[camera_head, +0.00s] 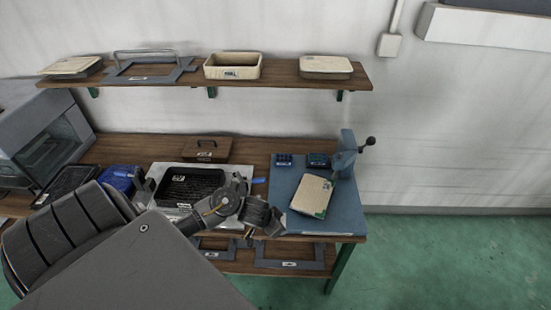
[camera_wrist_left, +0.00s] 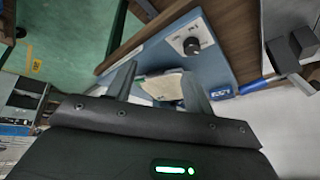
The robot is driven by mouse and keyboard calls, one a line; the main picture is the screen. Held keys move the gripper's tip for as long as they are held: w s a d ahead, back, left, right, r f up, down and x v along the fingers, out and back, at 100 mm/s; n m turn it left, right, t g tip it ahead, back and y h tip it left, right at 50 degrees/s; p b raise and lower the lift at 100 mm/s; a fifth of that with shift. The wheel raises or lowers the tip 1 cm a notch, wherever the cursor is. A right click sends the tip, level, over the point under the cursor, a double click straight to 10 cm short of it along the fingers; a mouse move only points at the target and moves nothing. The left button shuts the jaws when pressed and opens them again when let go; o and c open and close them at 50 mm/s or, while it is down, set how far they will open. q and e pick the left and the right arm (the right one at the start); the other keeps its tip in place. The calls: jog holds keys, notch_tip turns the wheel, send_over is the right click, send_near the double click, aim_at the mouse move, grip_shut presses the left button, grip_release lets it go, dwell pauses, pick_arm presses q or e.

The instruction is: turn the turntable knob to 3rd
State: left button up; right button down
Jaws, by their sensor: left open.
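The turntable knob (camera_wrist_left: 192,46) is a black knob on a pale dial, mounted on a blue plate (camera_wrist_left: 215,68) in the left wrist view. I cannot make it out in the head view, where my left arm crosses that area. I cannot read its markings. My left gripper (camera_wrist_left: 158,72) is open, its fingers apart and empty, beside the knob and not touching it. In the head view the gripper end (camera_head: 262,217) is by the left front of the blue base (camera_head: 345,212). My right gripper is not in view.
A cream panel (camera_head: 312,195) lies on the blue base, with a blue upright (camera_head: 346,152) behind it. A black tray (camera_head: 190,187) and a brown box (camera_head: 207,149) are left of it. A shelf (camera_head: 285,82) with trays runs above.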

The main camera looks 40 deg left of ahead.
pick_arm(q)
jog(key=w+a+n+g, duration=0.1)
jog(key=w+a, duration=0.2)
jog(key=a, duration=0.4)
jog(key=b+x, duration=0.1)
jog(key=x, duration=0.2)
jog(key=b+x, duration=0.1)
jog(key=x, duration=0.6)
jog(key=shift+s+d+f+b, duration=0.1)
jog(key=shift+d+b, duration=0.3)
jog(key=c, duration=1)
jog(key=shift+o, duration=0.2)
